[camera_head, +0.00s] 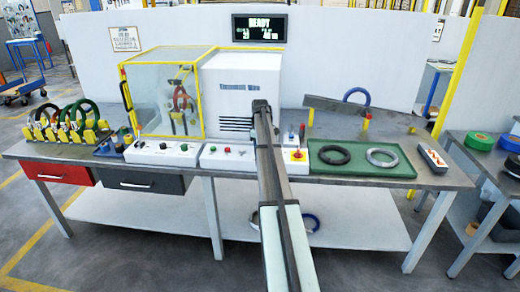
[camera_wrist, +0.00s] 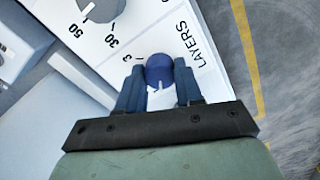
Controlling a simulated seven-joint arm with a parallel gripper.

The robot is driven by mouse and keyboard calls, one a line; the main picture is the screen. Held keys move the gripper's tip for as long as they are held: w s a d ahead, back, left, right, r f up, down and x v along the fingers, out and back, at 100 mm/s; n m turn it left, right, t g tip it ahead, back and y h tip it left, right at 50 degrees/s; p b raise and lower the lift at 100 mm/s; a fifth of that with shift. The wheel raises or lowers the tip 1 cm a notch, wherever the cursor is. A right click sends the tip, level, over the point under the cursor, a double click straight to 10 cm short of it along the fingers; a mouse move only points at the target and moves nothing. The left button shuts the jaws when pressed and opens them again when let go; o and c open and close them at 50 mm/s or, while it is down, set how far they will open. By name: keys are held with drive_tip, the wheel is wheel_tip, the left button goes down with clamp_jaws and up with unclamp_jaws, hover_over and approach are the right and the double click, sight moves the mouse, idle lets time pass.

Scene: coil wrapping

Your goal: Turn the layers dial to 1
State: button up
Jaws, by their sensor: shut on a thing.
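The layers dial (camera_wrist: 160,67) is a blue knob on a white panel in the wrist view, beside the printed word LAYERS (camera_wrist: 190,44). My gripper (camera_wrist: 159,78) is shut on it, with one dark blue finger on each side. A white pointer mark shows on the knob's side toward my wrist. The numeral 3 (camera_wrist: 127,58) and a short tick are printed left of the knob; other numerals of this dial are hidden by my gripper. In the head view my arm covers the middle of the bench, and I cannot make out the fingertips or this dial.
Another dial (camera_wrist: 98,8) with 30 and 50 printed near it sits at the wrist view's upper left. On the bench are control boxes (camera_head: 163,152), a yellow-framed enclosure (camera_head: 165,95) and a green tray (camera_head: 360,168) with two coils. A display (camera_head: 259,28) reads READY.

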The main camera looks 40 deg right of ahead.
idle(0.3)
drive_tip(key=o, duration=1)
drive_tip(key=shift+o, duration=0.2)
wheel_tip(320, 180, up, 14)
drive_tip(key=shift+f, duration=0.1)
idle(0.5)
